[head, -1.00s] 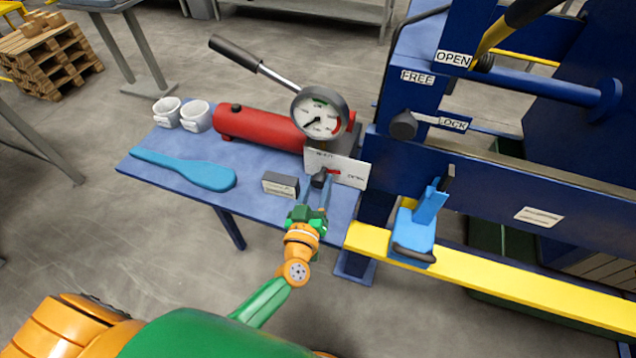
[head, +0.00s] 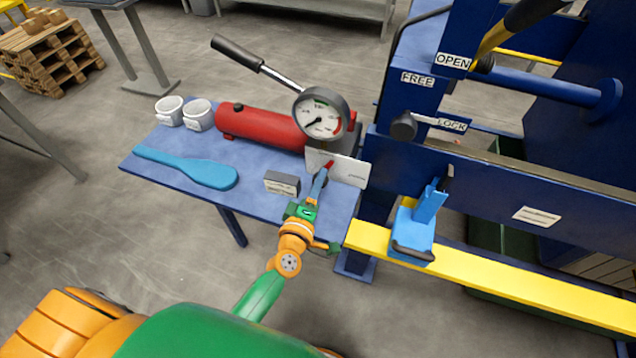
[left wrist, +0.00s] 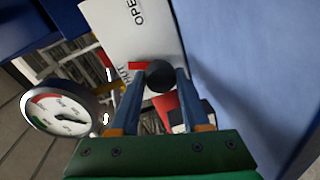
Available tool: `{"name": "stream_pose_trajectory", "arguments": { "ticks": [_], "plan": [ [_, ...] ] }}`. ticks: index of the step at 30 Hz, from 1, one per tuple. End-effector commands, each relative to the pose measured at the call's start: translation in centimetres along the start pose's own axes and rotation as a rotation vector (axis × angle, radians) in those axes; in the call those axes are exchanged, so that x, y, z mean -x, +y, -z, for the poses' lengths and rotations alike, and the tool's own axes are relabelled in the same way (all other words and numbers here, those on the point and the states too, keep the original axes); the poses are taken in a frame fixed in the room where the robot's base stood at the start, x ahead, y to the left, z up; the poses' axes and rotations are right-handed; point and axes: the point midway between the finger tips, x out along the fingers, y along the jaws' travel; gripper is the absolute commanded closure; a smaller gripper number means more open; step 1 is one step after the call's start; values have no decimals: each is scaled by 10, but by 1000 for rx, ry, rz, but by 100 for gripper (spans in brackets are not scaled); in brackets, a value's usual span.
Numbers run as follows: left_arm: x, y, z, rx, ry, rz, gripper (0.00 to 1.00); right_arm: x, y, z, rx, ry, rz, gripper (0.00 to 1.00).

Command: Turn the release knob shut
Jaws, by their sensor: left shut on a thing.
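The release knob (left wrist: 160,75) is a dark round knob with a red pointer (left wrist: 137,66), in front of a white plate (head: 349,171) marked SHUT and OPEN. In the left wrist view the pointer lies close to the SHUT word. In the head view the red pointer (head: 329,164) tilts up. My left gripper (head: 321,180) is shut on the knob, with one blue finger on each side of it, as the left wrist view (left wrist: 161,85) shows. In the head view the fingers largely hide the knob. My right gripper is not in view.
A red pump cylinder (head: 260,128) with a gauge (head: 320,114) and a lever (head: 237,53) stands behind. A small grey block (head: 282,183), a blue paddle (head: 190,168) and two white cups (head: 184,113) share the blue table (head: 150,183). The blue press frame (head: 480,170) stands right.

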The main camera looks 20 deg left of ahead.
Motion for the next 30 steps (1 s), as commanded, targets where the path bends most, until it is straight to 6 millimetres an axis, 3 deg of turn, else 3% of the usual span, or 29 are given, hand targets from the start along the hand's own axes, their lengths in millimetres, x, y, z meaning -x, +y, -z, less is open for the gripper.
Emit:
{"name": "stream_pose_trajectory", "arguments": {
  "ticks": [15, 30],
  "plan": [
    [0, -3, 0, 347, -43, 10, 100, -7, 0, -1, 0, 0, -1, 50],
    [0, -4, 0, 430, -53, 14, 100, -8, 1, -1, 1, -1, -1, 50]
  ]
}}
